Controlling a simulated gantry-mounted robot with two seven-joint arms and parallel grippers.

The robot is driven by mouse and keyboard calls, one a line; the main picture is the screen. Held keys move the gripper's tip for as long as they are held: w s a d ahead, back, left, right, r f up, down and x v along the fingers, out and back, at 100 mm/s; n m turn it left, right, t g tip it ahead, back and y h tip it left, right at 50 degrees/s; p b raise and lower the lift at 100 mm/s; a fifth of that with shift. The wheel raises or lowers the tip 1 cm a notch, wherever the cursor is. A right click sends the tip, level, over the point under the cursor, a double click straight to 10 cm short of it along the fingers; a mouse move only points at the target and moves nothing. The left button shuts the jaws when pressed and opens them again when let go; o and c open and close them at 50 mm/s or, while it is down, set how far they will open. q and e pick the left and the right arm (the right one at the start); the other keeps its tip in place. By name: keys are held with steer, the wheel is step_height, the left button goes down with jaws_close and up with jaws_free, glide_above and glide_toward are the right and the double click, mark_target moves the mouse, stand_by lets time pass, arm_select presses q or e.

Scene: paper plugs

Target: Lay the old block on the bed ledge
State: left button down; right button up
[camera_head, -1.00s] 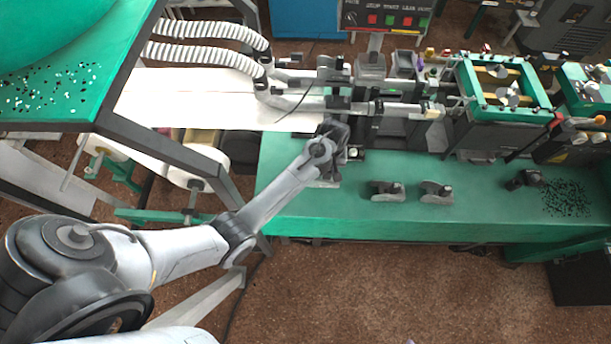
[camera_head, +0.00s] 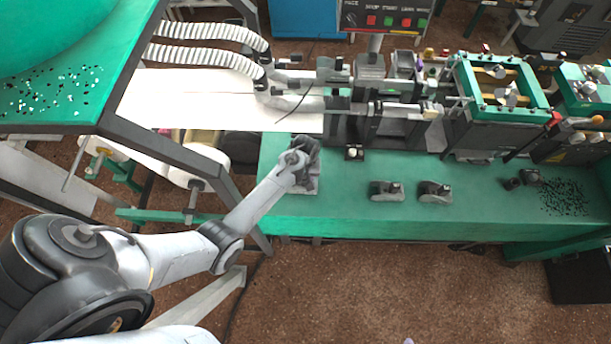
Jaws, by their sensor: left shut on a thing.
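My left gripper (camera_head: 303,162) is over the left end of the green bed ledge (camera_head: 345,215), in front of the machine line. It is shut on a dark thing, seemingly the old block, mostly hidden by the gripper and wrist. A small grey patch (camera_head: 306,186) shows just below the gripper; I cannot tell whether it is part of the held block, or whether it touches the ledge. My right gripper is out of view.
Two dark grey blocks (camera_head: 386,191) and (camera_head: 434,193) stand on the ledge to the right of the gripper. Further right are small dark parts (camera_head: 530,178) and a pile of black chips (camera_head: 565,197). The machine (camera_head: 400,125) borders the ledge behind. The ledge's front strip is clear.

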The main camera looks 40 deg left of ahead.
arm_select(q)
steer(key=shift+f, duration=0.1)
steer(key=c, duration=0.8)
jaws_free()
step_height(320, 180, up, 12)
steer(key=s+d+r+m+t, duration=0.1)
steer(key=s+d+r+m, duration=0.1)
steer(key=s, duration=0.5)
steer(key=s+d+r+m+t, duration=0.1)
steer(key=s+d+r+m, duration=0.2)
steer(key=s, duration=0.4)
steer(key=s+d+r+m+t, duration=0.1)
steer(key=s+d+r+m, duration=0.2)
steer(key=s, duration=0.5)
steer(key=shift+d+r+m+t+p, duration=0.25)
steer(key=shift+d+m+p, duration=0.2)
steer(key=shift+d+m, duration=0.35)
steer(key=shift+a, duration=0.15)
